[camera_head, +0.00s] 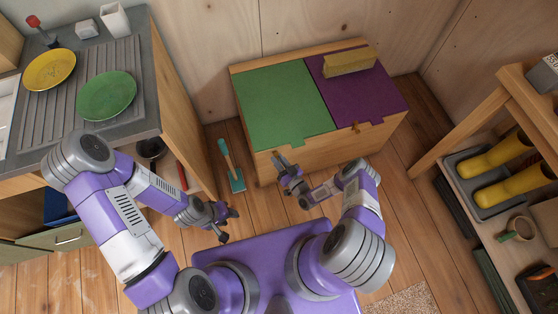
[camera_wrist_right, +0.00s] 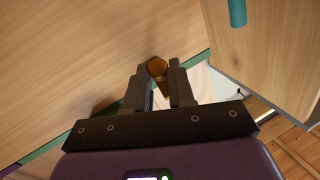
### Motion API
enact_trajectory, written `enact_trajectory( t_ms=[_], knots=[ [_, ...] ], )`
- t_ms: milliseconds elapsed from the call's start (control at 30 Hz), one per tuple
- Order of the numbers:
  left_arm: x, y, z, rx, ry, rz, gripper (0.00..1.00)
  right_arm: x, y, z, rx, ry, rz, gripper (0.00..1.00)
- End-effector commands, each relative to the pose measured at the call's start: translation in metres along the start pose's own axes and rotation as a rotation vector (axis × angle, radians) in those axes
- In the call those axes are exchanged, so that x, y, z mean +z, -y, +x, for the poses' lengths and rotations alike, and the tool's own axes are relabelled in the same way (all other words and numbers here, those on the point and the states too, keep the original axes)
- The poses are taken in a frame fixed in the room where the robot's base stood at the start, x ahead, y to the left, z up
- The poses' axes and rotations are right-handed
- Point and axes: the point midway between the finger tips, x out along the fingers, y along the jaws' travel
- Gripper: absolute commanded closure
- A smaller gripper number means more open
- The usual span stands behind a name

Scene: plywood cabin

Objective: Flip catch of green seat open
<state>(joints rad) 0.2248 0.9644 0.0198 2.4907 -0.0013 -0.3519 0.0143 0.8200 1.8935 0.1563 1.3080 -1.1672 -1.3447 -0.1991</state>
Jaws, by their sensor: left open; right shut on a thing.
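The green seat (camera_head: 285,107) is the left lid of a wooden bench and lies flat, closed. My right gripper (camera_head: 278,158) is at the bench's front, just below the green seat's front edge. In the right wrist view, its fingers (camera_wrist_right: 162,85) are shut on the brass-coloured catch (camera_wrist_right: 157,69), which shows between the fingertips. In the head view the gripper hides most of this catch, so I cannot tell its exact angle. My left gripper (camera_head: 229,212) is open and empty above the floor, left of my base.
A counter with plates and a shoe shelf flank the space.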

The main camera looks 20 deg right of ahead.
Motion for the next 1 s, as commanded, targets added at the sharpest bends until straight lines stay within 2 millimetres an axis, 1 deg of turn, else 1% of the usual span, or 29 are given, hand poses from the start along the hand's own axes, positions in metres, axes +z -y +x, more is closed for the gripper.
enact_trajectory(
  t_ms=[500,900,933,1000],
  knots=[
    [0.0000,0.0000,0.0001,0.000,0.000,0.000,0.57,0.0089,-0.0035,0.0011,-0.039,-0.164,-0.055,1.00],
    [0.0000,0.0000,0.0000,0.000,0.000,0.000,0.57,0.0077,-0.0040,0.0013,-0.043,-0.181,-0.059,1.00],
    [0.0000,0.0000,0.0000,0.000,0.000,0.000,0.57,0.0077,-0.0040,0.0013,-0.043,-0.181,-0.059,0.74],
    [0.0000,0.0000,0.0000,0.000,0.000,0.000,0.57,0.0077,-0.0040,0.0013,-0.043,-0.181,-0.059,0.64]
  ],
)
